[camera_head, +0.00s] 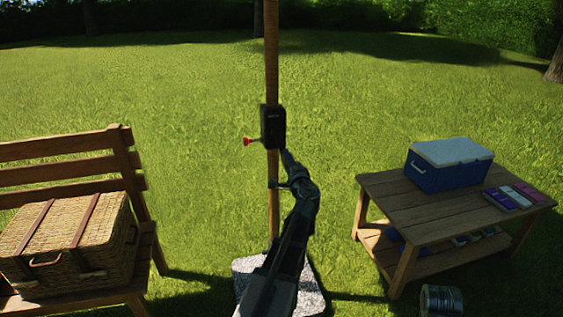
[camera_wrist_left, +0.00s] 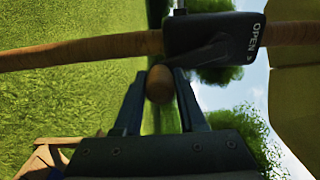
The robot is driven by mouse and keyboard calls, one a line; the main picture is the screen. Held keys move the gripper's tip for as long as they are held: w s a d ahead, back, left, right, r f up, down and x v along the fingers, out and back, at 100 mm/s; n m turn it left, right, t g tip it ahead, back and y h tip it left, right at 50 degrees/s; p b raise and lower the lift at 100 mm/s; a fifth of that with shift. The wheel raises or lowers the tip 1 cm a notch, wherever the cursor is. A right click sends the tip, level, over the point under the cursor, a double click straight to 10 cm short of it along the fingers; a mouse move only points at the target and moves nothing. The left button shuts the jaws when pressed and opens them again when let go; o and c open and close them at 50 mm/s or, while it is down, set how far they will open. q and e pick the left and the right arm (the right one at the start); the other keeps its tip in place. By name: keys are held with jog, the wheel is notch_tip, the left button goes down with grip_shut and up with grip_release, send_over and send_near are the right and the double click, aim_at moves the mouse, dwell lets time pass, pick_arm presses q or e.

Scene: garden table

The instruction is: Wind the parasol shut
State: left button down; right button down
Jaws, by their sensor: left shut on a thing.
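The parasol's wooden pole (camera_head: 272,60) stands upright in the middle of the head view. A black crank housing (camera_head: 272,127) is fixed on it, with a red knob (camera_head: 247,141) on its left side. In the left wrist view the housing (camera_wrist_left: 257,38) is marked OPEN with an arrow, and a dark crank arm (camera_wrist_left: 205,57) runs from it towards a round wooden handle (camera_wrist_left: 160,85). My left gripper (camera_head: 290,163) is just below the housing, its fingers shut on either side of that handle. Part of the olive canopy (camera_wrist_left: 298,85) shows at the right edge. My right gripper is out of view.
A wooden bench (camera_head: 125,150) with a wicker hamper (camera_head: 75,240) stands left. A wooden table (camera_head: 415,205) with a blue cooler (camera_head: 449,168) stands right. A stone base (camera_head: 250,263) is at the pole's foot; a metal tin (camera_head: 441,300) is lower right. Lawn lies open around the pole.

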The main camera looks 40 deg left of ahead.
pick_arm(q)
jog(key=w+d+r+p, duration=0.2)
jog(key=w, duration=0.1)
jog(key=shift+w+d+r, duration=0.15)
jog(key=shift+d+r, duration=0.2)
jog(key=shift+d, duration=0.05)
